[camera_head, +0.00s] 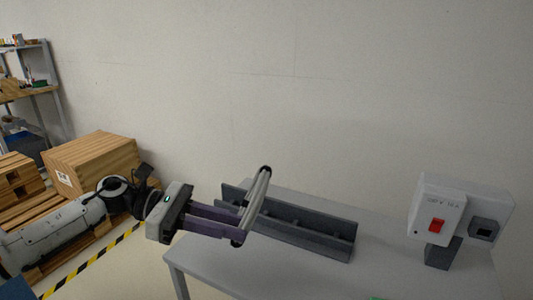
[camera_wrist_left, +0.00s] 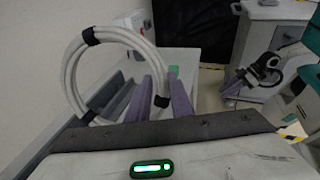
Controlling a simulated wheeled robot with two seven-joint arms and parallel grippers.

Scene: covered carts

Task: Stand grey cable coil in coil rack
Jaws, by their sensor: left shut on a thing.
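The grey cable coil (camera_head: 258,197) is a pale ring with dark bands. It stands upright, seen nearly edge-on in the head view, and shows as an open loop in the left wrist view (camera_wrist_left: 72,75). My left gripper (camera_head: 240,224) is shut on its lower part. The coil rack (camera_head: 310,232) is a long dark grey trough with dividers on the table. The coil is in front of the rack's left part in the head view; I cannot tell whether they touch. My right gripper (camera_wrist_left: 234,88) is small at the right of the left wrist view, its jaws unclear.
The grey table (camera_head: 385,270) has bare top in front of the rack. A grey box with a red switch (camera_head: 436,225) stands at its right. A plain wall is behind. Wooden crates (camera_head: 90,160) and a shelf (camera_head: 30,85) are at the left. A green patch (camera_head: 378,298) shows at the bottom edge.

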